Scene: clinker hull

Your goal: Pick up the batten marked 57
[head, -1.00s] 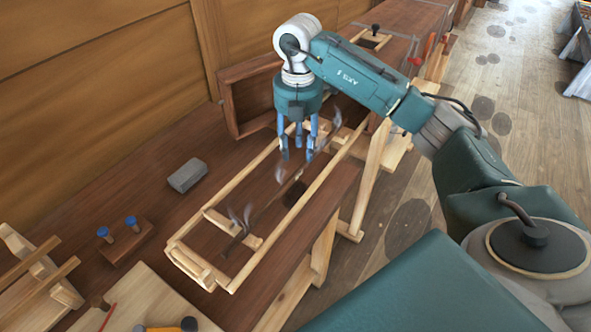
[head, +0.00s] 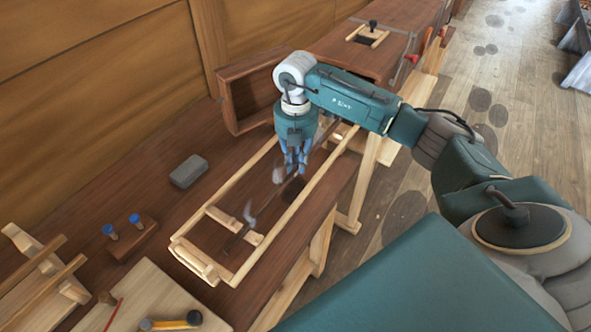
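A thin dark batten (head: 237,236) lies slantwise inside a long pale wooden frame (head: 318,190) on the bench, with grey wisps like steam over it. No number can be read on it. My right gripper (head: 298,172) points straight down inside the frame, over the far part of this batten. Its blue fingers are drawn together, and their tips seem to be around the batten, which they partly hide. My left gripper is not in view.
A grey block (head: 188,172) and a small stand with blue-topped pegs (head: 131,240) are left of the frame. An open wooden box (head: 228,107) stands behind. A light board (head: 150,296) with a hammer (head: 172,322) is in front. Bare floor lies right.

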